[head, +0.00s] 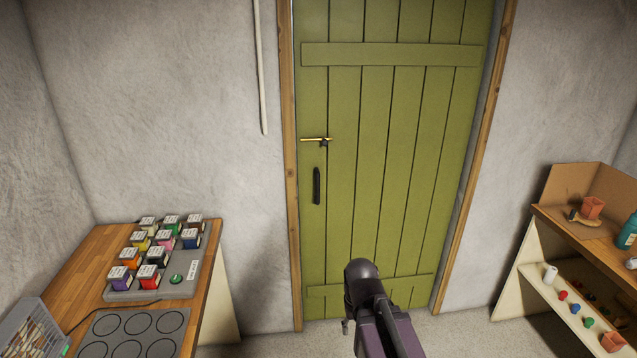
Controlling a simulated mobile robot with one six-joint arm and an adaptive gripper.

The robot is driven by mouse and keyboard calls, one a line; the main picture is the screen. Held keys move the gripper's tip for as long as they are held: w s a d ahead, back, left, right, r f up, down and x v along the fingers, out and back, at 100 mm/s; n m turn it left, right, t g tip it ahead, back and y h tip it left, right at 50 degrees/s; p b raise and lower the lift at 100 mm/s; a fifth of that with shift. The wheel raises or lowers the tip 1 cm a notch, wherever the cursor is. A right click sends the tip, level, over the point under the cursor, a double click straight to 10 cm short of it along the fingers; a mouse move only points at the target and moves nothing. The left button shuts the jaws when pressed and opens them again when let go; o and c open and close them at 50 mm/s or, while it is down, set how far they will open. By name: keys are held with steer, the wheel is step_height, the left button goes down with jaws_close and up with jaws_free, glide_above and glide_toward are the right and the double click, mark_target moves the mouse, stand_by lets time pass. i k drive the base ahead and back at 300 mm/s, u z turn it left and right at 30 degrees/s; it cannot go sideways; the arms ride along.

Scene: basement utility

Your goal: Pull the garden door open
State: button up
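The green plank garden door (380,160) stands in its wooden frame in the middle of the head view and looks shut. A black upright pull handle (317,186) sits near its left edge. Above the handle, a brass latch bar (316,139) with a small dark knob reaches to the left frame post. My arm rises from the bottom of the view, in front of the door's lower part. Only a small dark tip, maybe of my gripper (346,326), shows beside the arm, well below the handle. The arm hides the rest, so its opening cannot be told.
A wooden worktop (78,270) at left holds a grey tray (190,284) of colored boxes, a plate with dark circles (130,335) and a grey crate (32,325). A shelf unit (535,230) with small items stands at right. Floor shows clear between them before the door.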

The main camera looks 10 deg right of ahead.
mark_target(394, 85)
steer(key=u, duration=0.05)
steer(key=i, duration=1)
steer(key=z, duration=0.05)
